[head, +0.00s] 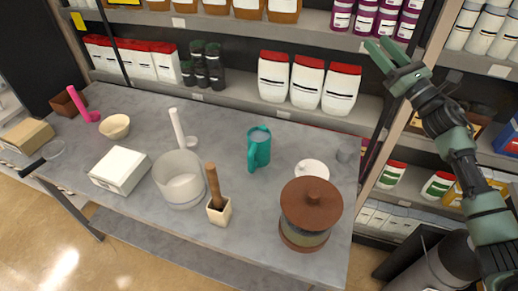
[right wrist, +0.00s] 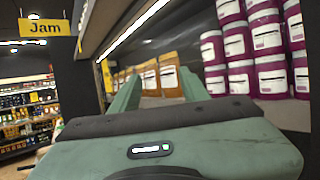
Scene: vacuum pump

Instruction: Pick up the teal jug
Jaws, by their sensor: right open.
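The teal jug (head: 259,149) stands upright on the grey table (head: 130,206), right of the middle, with its handle on the left side. My right gripper (head: 384,50) is raised at the upper right, well above the table and apart from the jug, in front of the shelves. It is open and empty. In the right wrist view its two green fingers (right wrist: 160,92) are spread with nothing between them, facing the shelf. The jug does not show in the right wrist view. My left gripper is in neither view.
A wooden-handled tool stands in a holder (head: 219,212), beside a clear round container (head: 181,180). Red-topped white bags (head: 308,82) line the shelf behind.

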